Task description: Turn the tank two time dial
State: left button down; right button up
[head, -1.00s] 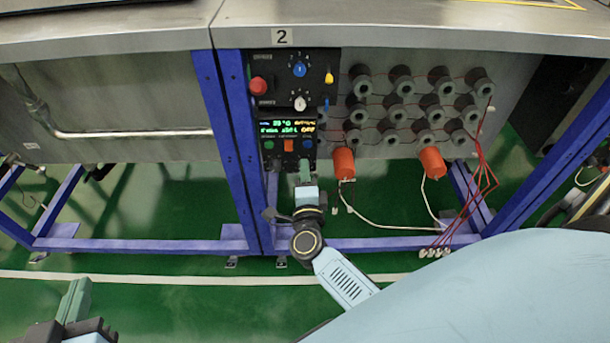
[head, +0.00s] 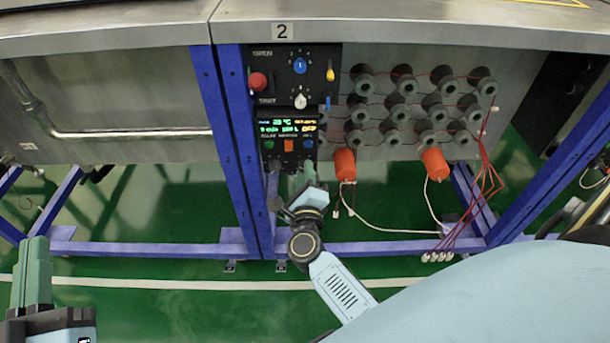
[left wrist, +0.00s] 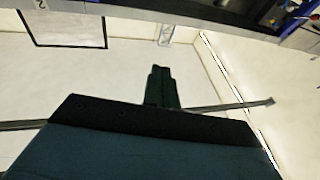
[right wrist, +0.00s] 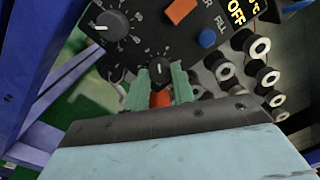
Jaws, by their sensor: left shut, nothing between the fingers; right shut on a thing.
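The control panel of tank two (head: 262,110) is below the plate marked 2 (head: 282,32). My right gripper (head: 300,180) is at the panel's lower edge, hiding the small dials there. In the right wrist view, its green fingers (right wrist: 159,74) are shut on a small black dial (right wrist: 159,66) with a white pointer line. I take this for the time dial; its label cannot be read. My left gripper (head: 36,243) is shut and empty at the lower left, far from the panel. Its closed fingers also show in the left wrist view (left wrist: 162,85).
Close to the held dial are a larger dial with a scale (right wrist: 112,24), an orange switch (right wrist: 180,11) and a blue button (right wrist: 207,38). Grey spools with red wires (head: 402,82) and orange cylinders (head: 345,164) are right of the panel. A blue post (head: 228,140) stands left.

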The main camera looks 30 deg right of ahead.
dwell(0.3)
jog(key=o, duration=1)
pick_arm(q)
notch_tip(320, 180, down, 10)
jog(key=a+g+y+p, duration=0.2)
jog(key=g, duration=0.5)
jog(key=shift+s+f+y+p, duration=0.15)
jog(key=shift+s+y+p, duration=0.1)
jog(key=shift+y+p, duration=0.1)
pick_arm(e)
jog(key=v, duration=1.3)
jog(key=shift+s, duration=0.2)
jog(key=shift+a+f, duration=0.1)
